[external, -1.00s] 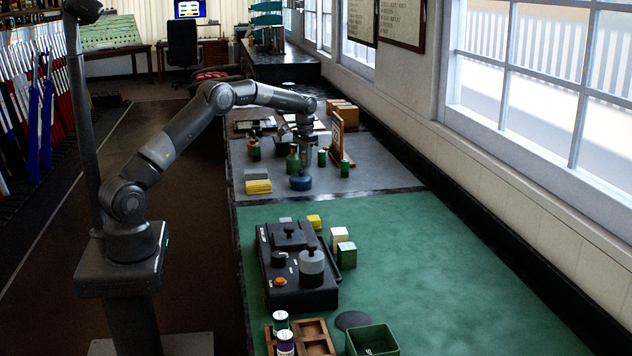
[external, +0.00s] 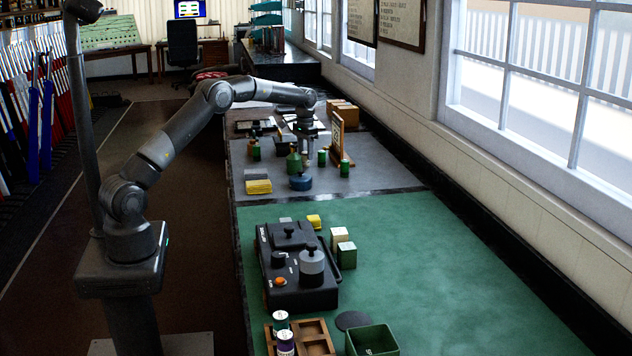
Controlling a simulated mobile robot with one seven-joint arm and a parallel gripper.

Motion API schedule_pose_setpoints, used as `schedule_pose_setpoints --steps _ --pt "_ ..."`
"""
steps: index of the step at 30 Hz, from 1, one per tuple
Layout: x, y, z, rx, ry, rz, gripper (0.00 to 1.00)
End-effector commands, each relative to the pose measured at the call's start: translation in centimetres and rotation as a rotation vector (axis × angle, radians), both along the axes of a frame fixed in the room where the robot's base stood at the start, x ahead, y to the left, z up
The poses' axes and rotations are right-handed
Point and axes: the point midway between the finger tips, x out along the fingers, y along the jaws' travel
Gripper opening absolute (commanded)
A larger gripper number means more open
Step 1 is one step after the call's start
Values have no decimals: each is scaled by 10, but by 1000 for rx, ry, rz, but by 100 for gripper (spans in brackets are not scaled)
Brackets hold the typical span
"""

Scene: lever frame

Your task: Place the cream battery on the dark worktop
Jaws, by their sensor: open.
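I cannot single out the cream battery with certainty. A cream-topped block (external: 340,238) stands on the green mat, beside a green block with a pale top (external: 346,254). Two small cylinders with pale tops, one green-banded (external: 281,321) and one purple-banded (external: 286,342), stand at the wooden tray. The dark grey worktop (external: 385,178) lies beyond the green mat. My gripper (external: 306,146) is over this worktop, open, above and behind a round blue object (external: 300,182). Its fingers are small and partly hidden, and I see nothing held.
On the worktop near my gripper stand a green bottle (external: 293,162), green cylinders (external: 322,158), a framed wooden board (external: 337,138) and a yellow stack (external: 258,186). A black device with knobs (external: 300,268) sits on the green mat (external: 430,280), whose right side is clear.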

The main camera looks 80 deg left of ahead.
Motion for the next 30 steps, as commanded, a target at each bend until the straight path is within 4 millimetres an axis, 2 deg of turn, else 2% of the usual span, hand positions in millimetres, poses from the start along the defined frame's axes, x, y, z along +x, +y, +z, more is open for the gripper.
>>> schedule_pose_setpoints --steps 1,6,12,16,25,28,30 --pt "1 0 12 3 -4 0 50" --pt "1 0 50 2 -3 0 50" --pt "1 0 81 2 -2 0 50" --pt "0 0 91 0 -1 0 50" --pt "0 -2 94 0 -1 -1 50" --pt "0 -12 105 6 -10 -10 50" --pt "-1 -27 118 14 -20 -21 50"
